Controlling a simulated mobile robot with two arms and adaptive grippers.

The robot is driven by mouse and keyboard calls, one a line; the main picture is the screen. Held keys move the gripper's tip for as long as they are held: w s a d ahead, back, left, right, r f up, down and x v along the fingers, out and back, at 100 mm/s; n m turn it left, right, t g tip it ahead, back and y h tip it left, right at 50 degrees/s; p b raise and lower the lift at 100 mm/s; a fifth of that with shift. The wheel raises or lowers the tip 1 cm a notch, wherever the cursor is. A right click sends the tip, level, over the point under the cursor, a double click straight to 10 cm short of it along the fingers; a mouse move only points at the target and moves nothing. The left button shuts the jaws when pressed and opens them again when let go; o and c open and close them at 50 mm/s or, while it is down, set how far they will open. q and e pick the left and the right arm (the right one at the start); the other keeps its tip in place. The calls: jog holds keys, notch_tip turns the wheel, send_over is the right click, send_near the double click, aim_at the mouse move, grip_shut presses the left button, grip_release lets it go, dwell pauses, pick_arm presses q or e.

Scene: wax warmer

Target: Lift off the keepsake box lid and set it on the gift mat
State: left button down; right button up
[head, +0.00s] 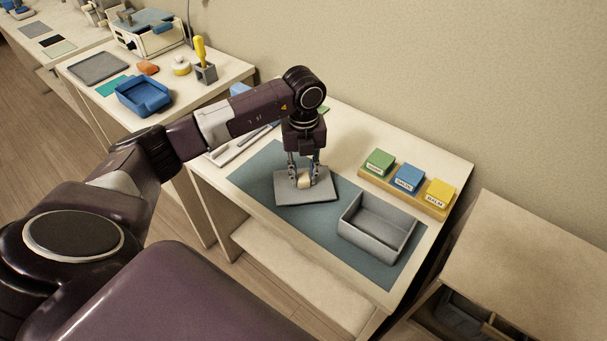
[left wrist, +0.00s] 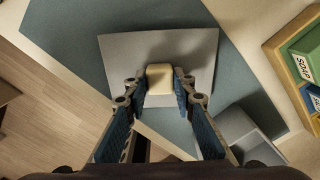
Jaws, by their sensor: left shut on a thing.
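The keepsake box lid (head: 322,189) is a flat grey plate with a cream knob (head: 304,181). My left gripper (head: 303,180) is shut on the knob from above. The lid is at the gift mat (head: 262,165), a blue-grey sheet on the table; I cannot tell whether it touches the mat or hovers just over it. The open grey keepsake box (head: 378,222) stands on the mat to the right, apart from the lid. In the left wrist view the lid (left wrist: 195,45) and the knob (left wrist: 159,78) lie between the fingers. My right gripper is not in view.
A wooden tray (head: 385,189) holds green, blue and yellow labelled blocks behind the box. A side table at the left bears a blue bin (head: 143,96), a grey mat and a holder with a yellow-handled tool (head: 200,50). Another table (head: 540,265) stands at the right.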

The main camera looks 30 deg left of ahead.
pick_arm(q)
jog(key=shift+f+b, duration=0.5)
jog(key=shift+f, duration=0.15)
dwell(0.9)
jog(key=c, duration=1.5)
grip_release()
jog(key=shift+c, duration=0.2)
jog(key=shift+r, duration=0.1)
jog(key=shift+r+p, duration=2.7)
jog(key=shift+r, duration=1.25)
